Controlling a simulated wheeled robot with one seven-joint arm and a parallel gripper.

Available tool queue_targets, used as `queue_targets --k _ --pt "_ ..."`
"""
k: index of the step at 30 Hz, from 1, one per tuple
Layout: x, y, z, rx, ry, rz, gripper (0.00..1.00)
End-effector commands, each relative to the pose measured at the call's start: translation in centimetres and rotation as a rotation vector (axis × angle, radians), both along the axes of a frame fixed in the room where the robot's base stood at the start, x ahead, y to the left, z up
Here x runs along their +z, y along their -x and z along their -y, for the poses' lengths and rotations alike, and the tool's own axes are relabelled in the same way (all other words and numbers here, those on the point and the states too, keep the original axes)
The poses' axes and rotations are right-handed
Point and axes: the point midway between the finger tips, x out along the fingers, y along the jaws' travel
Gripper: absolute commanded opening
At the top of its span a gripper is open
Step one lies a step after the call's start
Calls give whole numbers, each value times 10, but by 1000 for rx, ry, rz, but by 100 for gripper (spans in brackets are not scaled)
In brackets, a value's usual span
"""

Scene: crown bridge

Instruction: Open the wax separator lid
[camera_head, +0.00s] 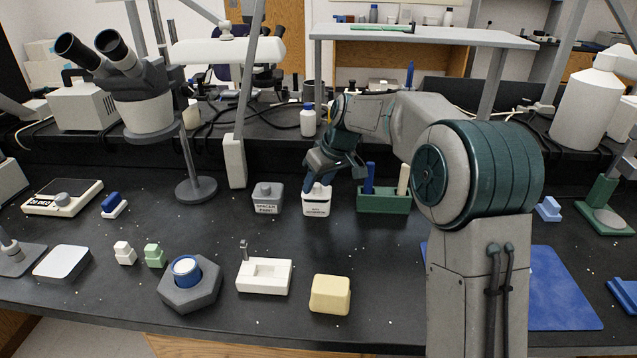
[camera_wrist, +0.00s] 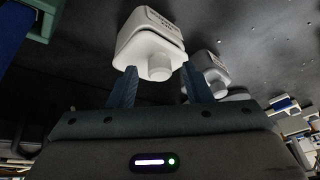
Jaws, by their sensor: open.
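The wax separator is a small white jar (camera_head: 317,206) with dark label text, standing upright on the black bench in the head view. In the wrist view the white jar (camera_wrist: 150,28) shows its lid (camera_wrist: 148,48) on top with a round knob (camera_wrist: 159,67). My gripper (camera_head: 319,183) is right above the jar, pointing down. In the wrist view its two blue fingers are open, one on each side of the knob (camera_wrist: 160,75). I cannot tell whether they touch it. The lid sits on the jar, partly hidden by my fingers in the head view.
A grey labelled jar (camera_head: 267,199) stands close on the left. A green holder (camera_head: 384,202) with upright tools stands close on the right. A stereo microscope (camera_head: 150,100) is at back left.

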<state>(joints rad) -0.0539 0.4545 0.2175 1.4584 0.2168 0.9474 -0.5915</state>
Motion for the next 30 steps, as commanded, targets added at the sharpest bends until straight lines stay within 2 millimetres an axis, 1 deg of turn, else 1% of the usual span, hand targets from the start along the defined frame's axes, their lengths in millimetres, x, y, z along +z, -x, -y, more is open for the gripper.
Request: queue_targets --k 7,8,9,11,12,13,23,30 --pt "-1 0 0 0 0 0 45" --pt "-1 0 0 0 0 0 42" --pt "-1 0 0 0 0 0 31" --pt "-1 0 0 0 0 0 14" --pt "-1 0 0 0 0 0 3" --pt "-1 0 0 0 0 0 0" --pt "3 -1 -3 4 -1 -18 0" --pt "11 -3 -10 17 -2 -86 0"
